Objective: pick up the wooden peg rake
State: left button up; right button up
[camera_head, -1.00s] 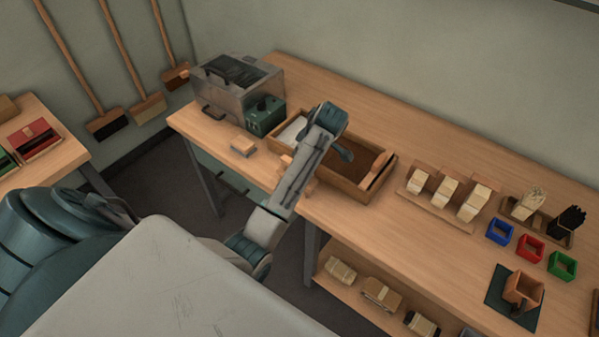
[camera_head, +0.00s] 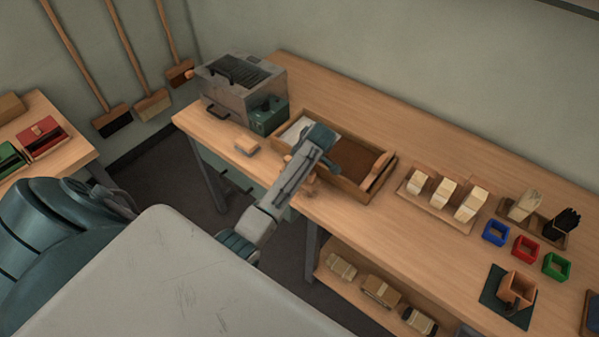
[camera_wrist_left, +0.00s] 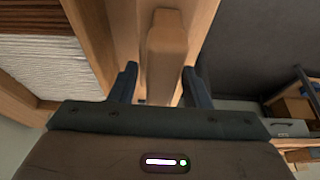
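A light wooden bar with a blunt end, which looks like the peg rake (camera_wrist_left: 166,50), lies on the bench between the two dark fingers of my left gripper (camera_wrist_left: 160,86) in the left wrist view. The fingers are apart, one on each side of it; whether either touches it I cannot tell. In the head view my left gripper (camera_head: 305,165) is over the front edge of the wooden tray and mostly hides the bar; a small wooden part (camera_head: 310,187) shows beside it. The bar's pegs are not visible. My right gripper is not in view.
The two-part wooden tray (camera_head: 347,186) holds pale fibres and dark brown material; a wooden paddle (camera_head: 379,168) lies at its right end. Brush blocks (camera_head: 443,194) and coloured cups (camera_head: 525,248) stand right.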

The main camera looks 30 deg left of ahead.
pick_arm(q)
jog(key=shift+c, duration=1.1)
